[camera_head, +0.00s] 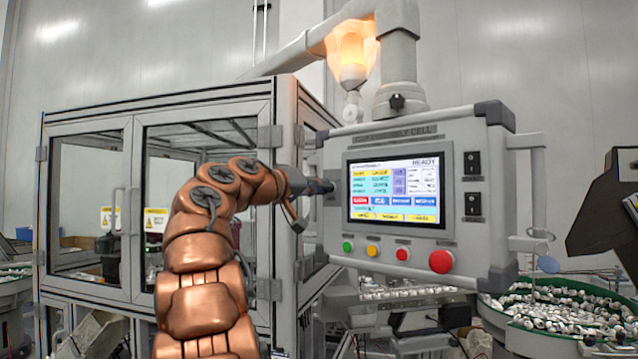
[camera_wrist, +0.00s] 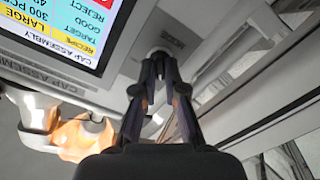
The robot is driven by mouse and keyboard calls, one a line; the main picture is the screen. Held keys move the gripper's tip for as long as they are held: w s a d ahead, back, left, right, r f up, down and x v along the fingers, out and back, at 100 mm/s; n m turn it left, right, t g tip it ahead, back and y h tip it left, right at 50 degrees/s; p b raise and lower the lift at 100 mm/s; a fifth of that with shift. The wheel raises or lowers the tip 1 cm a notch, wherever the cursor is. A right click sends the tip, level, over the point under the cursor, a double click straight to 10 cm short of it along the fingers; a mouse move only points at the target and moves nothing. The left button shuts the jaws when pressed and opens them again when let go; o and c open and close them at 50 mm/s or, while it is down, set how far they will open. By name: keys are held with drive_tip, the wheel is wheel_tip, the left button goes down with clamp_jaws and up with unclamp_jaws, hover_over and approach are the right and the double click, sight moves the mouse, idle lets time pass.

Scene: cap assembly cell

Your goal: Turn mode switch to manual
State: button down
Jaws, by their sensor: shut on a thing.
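The control panel (camera_head: 440,140) carries a lit touchscreen (camera_head: 394,190) that reads READY. The mode switch (camera_wrist: 160,50) is on the panel's left side, next to a small label that appears to read MODE in the upside-down wrist view. My gripper (camera_head: 326,187) reaches the panel's left edge from the left. In the wrist view both fingers (camera_wrist: 161,64) close in on the switch and are shut on it. The fingers cover most of the switch, so its pointer position cannot be told.
Below the screen are green, yellow and red buttons and a large red emergency stop (camera_head: 441,261). A glass-walled enclosure (camera_head: 85,118) stands close behind my arm. A green-rimmed bowl of caps (camera_head: 560,318) is at the lower right.

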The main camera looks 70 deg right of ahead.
drive_tip(key=shift+r+n+p, duration=0.15)
drive_tip(key=shift+n+p, duration=0.25)
drive_tip(key=shift+n, duration=0.5)
drive_tip(key=c, duration=1)
unclamp_jaws()
drive_tip(key=shift+o, duration=0.2)
drive_tip(key=v, duration=1.2)
